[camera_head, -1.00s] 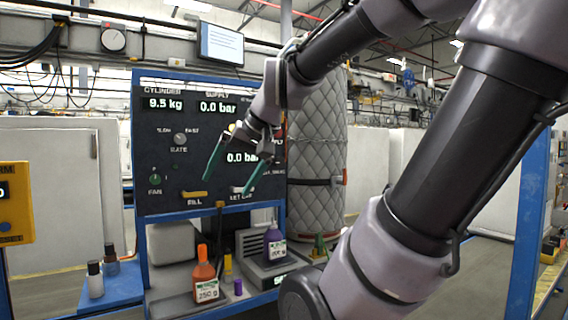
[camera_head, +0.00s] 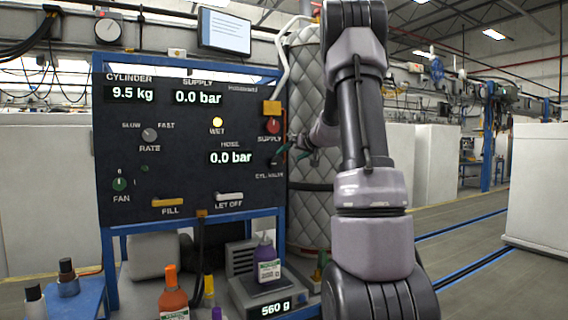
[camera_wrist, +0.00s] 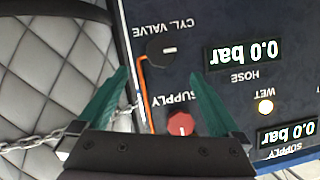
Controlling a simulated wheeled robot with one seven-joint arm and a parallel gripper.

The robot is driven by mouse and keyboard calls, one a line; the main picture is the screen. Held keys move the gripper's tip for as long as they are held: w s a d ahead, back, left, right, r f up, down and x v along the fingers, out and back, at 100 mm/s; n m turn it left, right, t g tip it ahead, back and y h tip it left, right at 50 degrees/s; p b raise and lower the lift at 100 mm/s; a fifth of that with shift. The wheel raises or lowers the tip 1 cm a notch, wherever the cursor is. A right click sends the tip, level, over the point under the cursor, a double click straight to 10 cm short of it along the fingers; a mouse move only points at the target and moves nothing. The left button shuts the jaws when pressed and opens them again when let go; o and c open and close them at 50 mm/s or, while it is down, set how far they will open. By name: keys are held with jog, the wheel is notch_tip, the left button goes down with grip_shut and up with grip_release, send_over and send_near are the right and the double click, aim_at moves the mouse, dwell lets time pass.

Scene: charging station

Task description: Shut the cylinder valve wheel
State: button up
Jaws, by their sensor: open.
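The wrist view, upside down, shows a black round knob (camera_wrist: 160,52) with a pale pointer mark, beside the label "CYL. VALVE". It sits on the dark panel (camera_wrist: 205,25), beyond and roughly between my fingertips. My gripper (camera_wrist: 158,74) has two teal fingers spread wide with nothing between them. In the head view my gripper (camera_head: 289,156) is at the panel's right edge, by the "CYL. VALVE" label; the knob is hard to make out there. The quilted grey cylinder (camera_head: 309,215) stands right of the panel, partly behind my arm.
A red supply knob (camera_wrist: 180,123) is close to my gripper, with an orange line (camera_wrist: 146,95) beside it. A chain (camera_wrist: 30,141) crosses the quilted jacket. Below the panel, bottles and a scale (camera_head: 270,298) stand on the shelf.

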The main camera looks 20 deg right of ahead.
aim_at(278, 162)
jog(key=x, duration=1)
jog(key=shift+w+a, duration=0.15)
jog(key=shift+w, duration=0.05)
jog(key=c, duration=1.3)
